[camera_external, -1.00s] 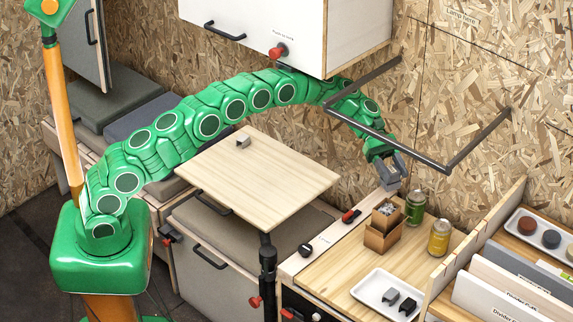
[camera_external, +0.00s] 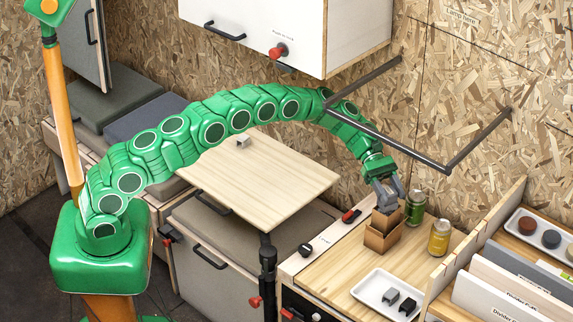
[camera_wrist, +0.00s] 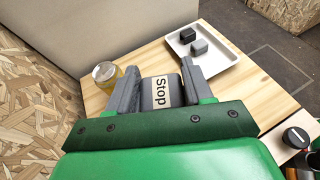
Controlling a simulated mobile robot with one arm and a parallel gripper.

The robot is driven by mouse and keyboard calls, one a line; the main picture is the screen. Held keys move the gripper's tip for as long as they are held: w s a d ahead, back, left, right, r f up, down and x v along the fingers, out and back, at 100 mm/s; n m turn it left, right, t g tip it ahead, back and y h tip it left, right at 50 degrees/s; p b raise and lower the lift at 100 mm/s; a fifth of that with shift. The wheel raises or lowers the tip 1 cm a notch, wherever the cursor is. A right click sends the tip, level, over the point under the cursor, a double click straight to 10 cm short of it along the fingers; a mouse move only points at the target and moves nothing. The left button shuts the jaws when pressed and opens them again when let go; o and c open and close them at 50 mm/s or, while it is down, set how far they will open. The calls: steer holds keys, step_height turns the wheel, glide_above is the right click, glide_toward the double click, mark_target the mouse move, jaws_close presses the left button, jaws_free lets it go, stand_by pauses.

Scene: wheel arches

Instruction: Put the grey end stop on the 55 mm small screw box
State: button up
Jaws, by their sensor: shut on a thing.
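My gripper (camera_external: 388,203) is shut on a dark grey block with a "Stop" label, the grey end stop (camera_wrist: 161,92), seen between the fingers in the wrist view. In the external view the gripper points down over the small brown cardboard boxes (camera_external: 381,241) on the wooden worktop. The fingers hide the end stop and the top of the back box there. I cannot tell whether the end stop touches a box, nor which box is the 55 mm one. The boxes are hidden in the wrist view.
A white tray (camera_external: 369,296) holds a grey and a black block. A dark bar frame (camera_external: 437,163) juts out near my arm.

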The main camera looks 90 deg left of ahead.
steer(key=shift+f, duration=0.1)
steer(key=o, duration=1.1)
steer(key=shift+c, duration=0.2)
steer(key=shift+s+a+r, duration=0.15)
steer(key=shift+a+r, duration=0.2)
steer(key=shift+a, duration=0.15)
steer(key=v, duration=1.1)
steer(key=shift+d, duration=0.1)
